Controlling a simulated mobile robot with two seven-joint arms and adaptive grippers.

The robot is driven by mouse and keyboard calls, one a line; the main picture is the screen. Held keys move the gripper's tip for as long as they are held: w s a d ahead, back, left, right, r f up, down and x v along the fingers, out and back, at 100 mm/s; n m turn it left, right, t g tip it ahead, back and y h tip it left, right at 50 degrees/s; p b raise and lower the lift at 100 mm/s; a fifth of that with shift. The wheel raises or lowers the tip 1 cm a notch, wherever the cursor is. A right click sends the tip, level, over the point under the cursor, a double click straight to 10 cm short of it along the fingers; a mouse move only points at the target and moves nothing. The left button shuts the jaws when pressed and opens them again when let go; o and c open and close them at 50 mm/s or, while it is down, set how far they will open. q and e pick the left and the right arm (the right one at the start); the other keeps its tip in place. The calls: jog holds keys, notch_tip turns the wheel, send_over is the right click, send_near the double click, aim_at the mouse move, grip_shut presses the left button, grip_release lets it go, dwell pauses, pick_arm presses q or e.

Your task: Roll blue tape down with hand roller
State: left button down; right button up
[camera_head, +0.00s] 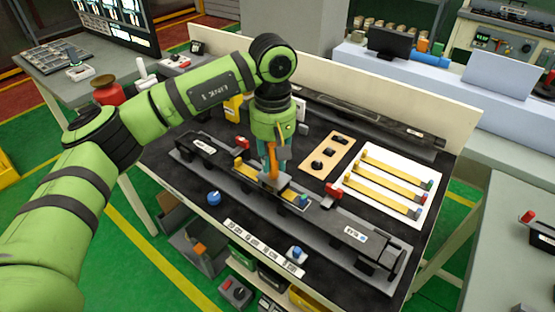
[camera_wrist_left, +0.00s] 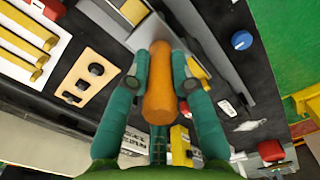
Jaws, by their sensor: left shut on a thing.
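My left gripper (camera_head: 270,150) is shut on the orange handle of the hand roller (camera_head: 271,168), over the middle of the long dark fixture. In the left wrist view, the orange handle (camera_wrist_left: 159,88) sits between the two teal fingers of the left gripper (camera_wrist_left: 161,75). The handle's lower end is at a yellow strip (camera_head: 252,176) in the fixture. I cannot tell whether the roller touches it. A small blue piece (camera_head: 303,201) shows at the strip's right end; I cannot tell whether it is the blue tape. My right gripper is not in view.
A white board (camera_head: 397,167) with yellow strips lies right of the fixture (camera_head: 345,236). A tan board with black knobs (camera_head: 325,158) lies behind it. A blue knob (camera_head: 214,198) is in front. Red clamps (camera_head: 333,190) stand along the fixture. A low wall closes the table's back.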

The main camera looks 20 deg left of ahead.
pick_arm(q)
jog(key=shift+w+a+f, duration=0.1)
jog(key=shift+w+a, duration=0.25)
jog(key=shift+a, duration=0.55)
jog(key=shift+w+a+f, duration=0.1)
jog(key=shift+w+a, duration=0.25)
jog(key=shift+a, duration=0.6)
jog(key=shift+w+a, duration=0.35)
jog(key=shift+a, duration=0.55)
notch_tip(320, 180, up, 8)
jog(key=p, duration=0.5)
jog(key=shift+w+r, duration=0.15)
jog(key=shift+r, duration=0.05)
jog(key=shift+f, duration=0.1)
